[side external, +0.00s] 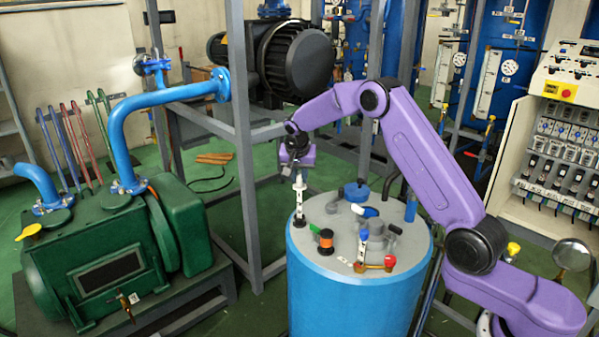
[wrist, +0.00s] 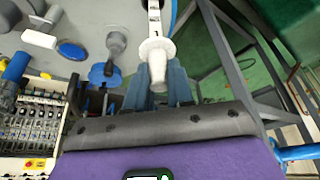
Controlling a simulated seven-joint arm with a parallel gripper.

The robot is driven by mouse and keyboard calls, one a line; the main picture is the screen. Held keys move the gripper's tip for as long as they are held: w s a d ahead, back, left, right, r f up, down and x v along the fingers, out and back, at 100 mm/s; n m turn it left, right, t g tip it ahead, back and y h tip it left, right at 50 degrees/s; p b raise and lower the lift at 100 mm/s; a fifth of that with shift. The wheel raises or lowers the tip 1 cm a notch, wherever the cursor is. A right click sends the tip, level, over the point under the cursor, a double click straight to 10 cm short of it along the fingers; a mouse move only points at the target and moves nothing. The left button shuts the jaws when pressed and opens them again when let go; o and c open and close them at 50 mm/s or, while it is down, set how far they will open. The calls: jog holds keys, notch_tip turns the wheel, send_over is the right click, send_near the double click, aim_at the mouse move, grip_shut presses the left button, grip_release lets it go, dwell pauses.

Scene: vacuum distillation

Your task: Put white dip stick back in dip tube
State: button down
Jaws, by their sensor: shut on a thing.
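My gripper (side external: 298,166) is shut on the white dip stick (side external: 299,195), with its jaws pointing down over the left side of the blue tank (side external: 345,290). The stick hangs upright, and its lower end meets or overlaps a dark ring on the tank's grey lid (side external: 335,217). I cannot tell whether the tip is inside the dip tube there. In the wrist view the stick's white collar and handle (wrist: 157,50) show between the blue-grey fingers of my gripper (wrist: 158,85). The stick's lower end is hidden in that view.
The lid carries an orange-and-black knob (side external: 325,240), a blue cap (side external: 356,192), a blue-and-white valve (side external: 363,243) and a red fitting (side external: 375,265). A grey metal frame post (side external: 243,150) stands left of the tank. A green pump (side external: 115,260) stands farther left.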

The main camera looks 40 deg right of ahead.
aim_at(299, 204)
jog(key=shift+f, duration=5.45)
jog(key=shift+c, duration=1.7)
grip_release()
jog(key=shift+r, duration=3.5)
